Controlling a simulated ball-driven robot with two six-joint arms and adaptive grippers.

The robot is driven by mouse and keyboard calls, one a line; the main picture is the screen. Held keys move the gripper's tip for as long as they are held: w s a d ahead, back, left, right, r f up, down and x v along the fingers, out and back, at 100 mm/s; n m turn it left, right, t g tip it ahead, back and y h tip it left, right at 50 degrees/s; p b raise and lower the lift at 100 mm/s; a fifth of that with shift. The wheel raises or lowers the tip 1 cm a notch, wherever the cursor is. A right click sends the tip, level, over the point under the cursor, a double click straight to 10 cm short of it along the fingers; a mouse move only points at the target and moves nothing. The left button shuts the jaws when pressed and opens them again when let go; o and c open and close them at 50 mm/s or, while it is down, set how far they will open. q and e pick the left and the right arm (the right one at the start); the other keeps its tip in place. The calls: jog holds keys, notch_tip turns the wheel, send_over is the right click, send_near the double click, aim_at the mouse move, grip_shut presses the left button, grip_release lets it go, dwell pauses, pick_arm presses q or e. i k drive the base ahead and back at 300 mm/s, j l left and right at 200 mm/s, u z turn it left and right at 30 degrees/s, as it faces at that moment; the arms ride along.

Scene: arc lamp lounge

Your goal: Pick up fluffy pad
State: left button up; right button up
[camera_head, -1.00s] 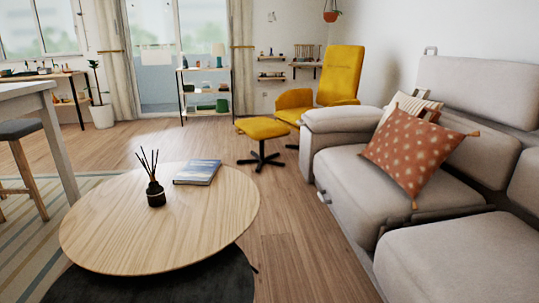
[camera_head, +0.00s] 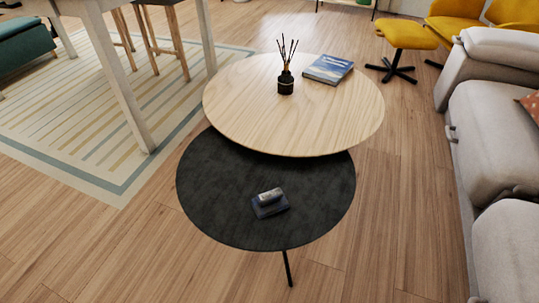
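A small dark blue item (camera_head: 270,206) with a pale grey rounded top lies on the low black round table (camera_head: 215,205), a little in front of its middle. It may be the fluffy pad, but it is too small to tell its texture. No other pad-like thing shows clearly. Neither of my grippers is in view.
A higher round wooden table (camera_head: 325,112) overlaps the black table's back and bears a reed diffuser (camera_head: 286,83) and a book (camera_head: 328,68). A grey sofa (camera_head: 500,125) stands right, a yellow footstool (camera_head: 405,34) back right. Wooden floor (camera_head: 400,220) is clear between tables and sofa.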

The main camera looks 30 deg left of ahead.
aim_at(271, 203)
jog(key=i+j+u, duration=0.2)
jog(key=u, duration=0.55)
jog(key=z, duration=0.35)
jog(key=k+j+z, duration=0.1)
jog(key=z, duration=0.3)
jog(key=k+j+z, duration=0.15)
jog(key=j+z, duration=0.25)
jog(key=k+z, duration=0.2)
jog(key=z, duration=0.25)
